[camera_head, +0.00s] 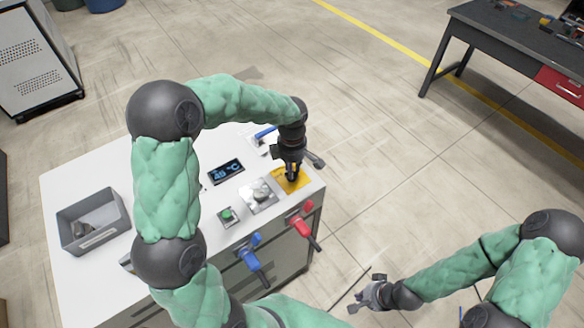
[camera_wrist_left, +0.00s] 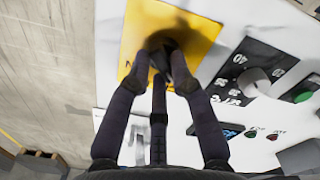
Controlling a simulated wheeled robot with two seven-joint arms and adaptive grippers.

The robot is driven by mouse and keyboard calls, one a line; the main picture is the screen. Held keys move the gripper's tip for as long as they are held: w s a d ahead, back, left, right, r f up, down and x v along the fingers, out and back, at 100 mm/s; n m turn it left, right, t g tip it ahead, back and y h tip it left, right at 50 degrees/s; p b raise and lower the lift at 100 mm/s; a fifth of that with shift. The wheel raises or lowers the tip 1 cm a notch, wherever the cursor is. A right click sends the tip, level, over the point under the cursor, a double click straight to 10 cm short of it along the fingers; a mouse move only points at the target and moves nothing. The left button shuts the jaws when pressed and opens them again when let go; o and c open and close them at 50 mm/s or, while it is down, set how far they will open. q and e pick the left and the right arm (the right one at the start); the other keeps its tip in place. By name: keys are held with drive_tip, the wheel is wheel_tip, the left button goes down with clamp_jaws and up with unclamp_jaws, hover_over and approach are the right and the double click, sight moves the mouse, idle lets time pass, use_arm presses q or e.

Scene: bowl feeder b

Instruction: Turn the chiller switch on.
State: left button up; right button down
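The chiller switch looks to be the black knob (camera_wrist_left: 168,44) on a yellow plate (camera_wrist_left: 195,40), seen in the left wrist view. In the head view the yellow plate (camera_head: 302,183) lies at the right corner of the white cabinet top, its knob largely hidden by my gripper. My left gripper (camera_head: 291,177) points down at the plate. In the wrist view its dark fingers (camera_wrist_left: 160,80) converge around the knob; whether they press on it I cannot tell. My right gripper (camera_head: 367,292) is open and empty, low beside the cabinet.
The cabinet top also holds a dial knob (camera_head: 261,192), a green button (camera_head: 226,214), a display (camera_head: 227,171) and a grey bin (camera_head: 92,222). Blue (camera_head: 252,261) and red (camera_head: 304,233) handles stick out of its front. Floor is clear to the right; a dark workbench (camera_head: 510,35) stands beyond.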

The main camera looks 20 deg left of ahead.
use_arm(q)
clamp_jaws()
drive_tip(key=m, duration=0.4)
drive_tip(key=shift+d+m+p, duration=0.1)
drive_tip(key=shift+m+p, duration=0.3)
drive_tip(key=m+p, duration=0.1)
drive_tip(key=m, duration=0.3)
drive_tip(key=shift+d, duration=0.1)
drive_tip(key=m+p, duration=0.1)
drive_tip(key=m, duration=0.4)
drive_tip(key=shift+s, duration=0.1)
drive_tip(key=shift+d+m+p, duration=0.1)
drive_tip(key=shift+m+p, duration=0.6)
drive_tip(key=shift+m, duration=1.4)
drive_tip(key=shift+s, duration=0.1)
